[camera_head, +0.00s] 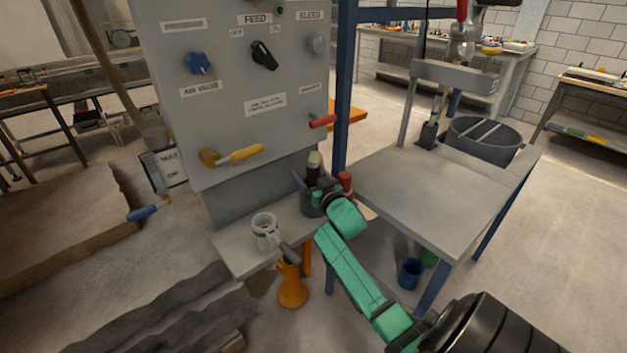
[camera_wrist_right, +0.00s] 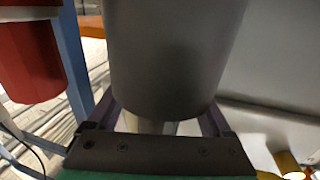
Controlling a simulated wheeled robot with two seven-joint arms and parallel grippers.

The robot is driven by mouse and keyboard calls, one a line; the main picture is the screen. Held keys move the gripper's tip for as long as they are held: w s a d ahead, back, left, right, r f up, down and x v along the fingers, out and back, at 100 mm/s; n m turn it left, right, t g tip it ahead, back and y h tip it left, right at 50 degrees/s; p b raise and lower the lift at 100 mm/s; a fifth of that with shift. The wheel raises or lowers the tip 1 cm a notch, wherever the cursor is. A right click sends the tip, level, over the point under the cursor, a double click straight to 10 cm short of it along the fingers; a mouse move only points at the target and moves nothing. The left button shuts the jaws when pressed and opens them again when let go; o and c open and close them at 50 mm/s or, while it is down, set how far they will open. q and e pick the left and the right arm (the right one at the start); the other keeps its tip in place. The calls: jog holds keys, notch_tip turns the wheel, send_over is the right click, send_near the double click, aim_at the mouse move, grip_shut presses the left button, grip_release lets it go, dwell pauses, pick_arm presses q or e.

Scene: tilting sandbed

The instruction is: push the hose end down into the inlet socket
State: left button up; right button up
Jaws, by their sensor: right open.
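An upright dark piece with a pale top (camera_head: 314,160), which looks like the hose end, stands at the rear of the small shelf. A dark grey round body (camera_head: 311,206), apparently the inlet socket, is below it. A large grey cylinder (camera_wrist_right: 175,60), probably the same body, fills the middle of the right wrist view. My right gripper (camera_head: 314,182) is open, its dark fingers on either side of the upright piece; it also shows in the right wrist view (camera_wrist_right: 158,122). I cannot tell whether the fingers touch it, or how deep it sits. My left gripper is not in view.
A grey panel (camera_head: 235,110) with knobs and levers rises behind the shelf (camera_head: 235,251). A red cylinder (camera_head: 346,183) is close right of my gripper.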

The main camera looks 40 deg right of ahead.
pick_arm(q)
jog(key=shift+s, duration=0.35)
pick_arm(e)
jog(key=shift+a+r, duration=0.1)
grip_shut()
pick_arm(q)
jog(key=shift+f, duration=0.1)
pick_arm(e)
jog(key=shift+s+r, duration=0.1)
